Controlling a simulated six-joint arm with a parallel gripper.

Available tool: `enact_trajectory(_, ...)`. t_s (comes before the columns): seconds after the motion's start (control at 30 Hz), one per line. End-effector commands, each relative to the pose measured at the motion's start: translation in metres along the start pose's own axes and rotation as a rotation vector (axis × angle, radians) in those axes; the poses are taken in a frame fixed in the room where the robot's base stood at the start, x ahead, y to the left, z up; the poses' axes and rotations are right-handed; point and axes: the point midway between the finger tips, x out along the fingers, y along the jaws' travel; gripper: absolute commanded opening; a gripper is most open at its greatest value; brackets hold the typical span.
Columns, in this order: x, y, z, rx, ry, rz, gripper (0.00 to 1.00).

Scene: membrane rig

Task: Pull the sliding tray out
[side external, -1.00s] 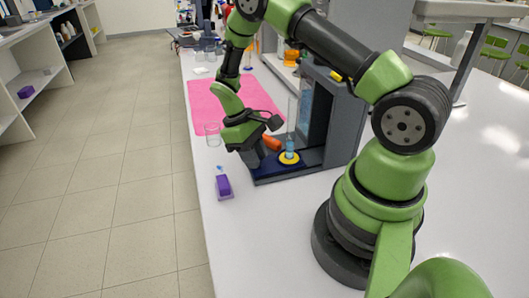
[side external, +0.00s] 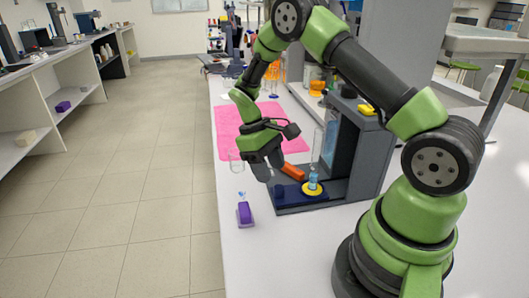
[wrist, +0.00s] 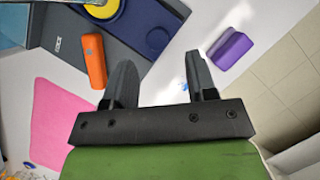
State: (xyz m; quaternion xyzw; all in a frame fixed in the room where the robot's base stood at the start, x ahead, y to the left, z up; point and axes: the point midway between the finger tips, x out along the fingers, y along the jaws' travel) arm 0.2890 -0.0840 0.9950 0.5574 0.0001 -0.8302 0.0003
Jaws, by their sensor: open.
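The dark blue sliding tray (side external: 299,198) lies at the foot of the grey rig. In the wrist view, the tray (wrist: 128,14) is at the top, with the knob (wrist: 157,38) just beyond the gap between my fingers. My gripper (side external: 268,169) is above and beside the knob, fingers pointing down, and appears apart from it. In the wrist view, my gripper (wrist: 160,63) is open and empty.
An orange object (side external: 294,172) lies beside the tray, left of my fingers in the wrist view. A purple block (side external: 244,213) is near the bench edge, with free bench around it. The grey rig (side external: 362,155) stands right.

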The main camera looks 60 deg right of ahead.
Motion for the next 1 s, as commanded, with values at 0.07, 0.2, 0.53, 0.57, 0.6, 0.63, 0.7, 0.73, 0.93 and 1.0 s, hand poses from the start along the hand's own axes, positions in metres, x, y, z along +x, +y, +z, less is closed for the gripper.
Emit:
enact_trajectory(0.07, -0.017, 0.0, -0.001, 0.0, 0.007, 0.003, 0.52)
enact_trajectory(0.2, -0.039, 0.0, -0.001, -0.002, 0.005, 0.002, 0.52)
enact_trajectory(0.53, -0.052, 0.0, 0.0, -0.002, 0.001, 0.001, 0.52)
enact_trajectory(0.57, -0.052, 0.0, 0.0, -0.002, 0.001, 0.001, 0.52)
enact_trajectory(0.6, -0.052, 0.0, 0.0, -0.002, 0.001, 0.001, 0.52)
enact_trajectory(0.63, -0.052, 0.0, 0.0, -0.002, 0.001, 0.001, 0.52)
enact_trajectory(0.7, -0.053, -0.001, 0.0, -0.001, 0.004, 0.001, 0.52)
enact_trajectory(0.73, -0.055, -0.001, 0.001, 0.0, 0.008, 0.001, 0.52)
enact_trajectory(0.93, -0.097, -0.016, 0.021, 0.037, 0.132, -0.003, 0.52)
enact_trajectory(1.0, -0.118, -0.026, 0.036, 0.06, 0.209, -0.011, 0.52)
